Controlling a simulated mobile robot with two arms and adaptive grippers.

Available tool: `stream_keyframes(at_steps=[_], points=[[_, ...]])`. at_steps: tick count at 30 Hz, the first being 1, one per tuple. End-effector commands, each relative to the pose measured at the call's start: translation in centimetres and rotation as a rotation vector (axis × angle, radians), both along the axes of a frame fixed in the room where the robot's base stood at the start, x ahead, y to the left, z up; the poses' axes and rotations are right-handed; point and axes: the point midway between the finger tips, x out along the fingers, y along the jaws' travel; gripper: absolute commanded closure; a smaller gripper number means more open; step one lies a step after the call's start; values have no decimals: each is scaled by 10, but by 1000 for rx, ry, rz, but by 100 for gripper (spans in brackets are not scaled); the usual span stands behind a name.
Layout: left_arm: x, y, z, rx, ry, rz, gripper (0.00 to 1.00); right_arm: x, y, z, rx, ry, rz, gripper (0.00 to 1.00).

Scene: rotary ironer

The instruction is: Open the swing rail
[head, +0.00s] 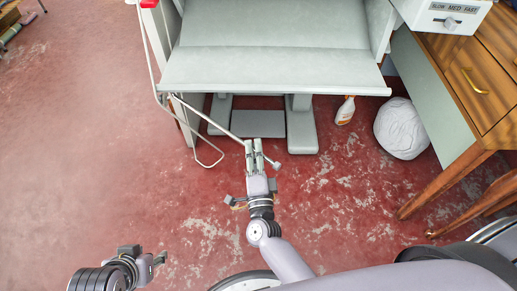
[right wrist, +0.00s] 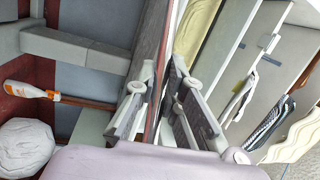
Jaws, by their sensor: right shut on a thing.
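The swing rail (head: 205,119) is a thin pale metal bar. It runs from the left front corner of the ironer (head: 270,70) down and right, below the front shelf, to a small grey end knob (head: 276,165). My right gripper (head: 254,150) is shut on the rail a little short of the knob. In the right wrist view, the two fingers of my right gripper (right wrist: 157,105) stand close together; the rail between them is hard to make out. My left gripper (head: 158,260) is low at the left, away from the ironer, and its jaw opening is unclear.
A bent wire frame (head: 147,60) runs down the ironer's left side. A spray bottle (head: 345,111) and a white bundle (head: 402,128) are on the floor at right. A wooden desk (head: 465,85) stands at far right.

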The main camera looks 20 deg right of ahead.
Motion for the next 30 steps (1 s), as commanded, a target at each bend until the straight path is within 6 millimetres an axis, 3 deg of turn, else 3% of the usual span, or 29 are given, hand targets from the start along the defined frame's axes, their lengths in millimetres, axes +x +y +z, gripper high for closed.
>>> stream_keyframes(at_steps=[16,17,20,30], points=[[0,0,0,0,1,0,60,2,3,-2,-3,6,0,100],[0,0,0,0,1,0,60,2,3,-2,-3,6,0,88],[0,0,0,0,1,0,60,2,3,-2,-2,4,-1,82],[-1,-1,-1,-2,3,-1,60,1,4,-1,-1,2,0,80]])
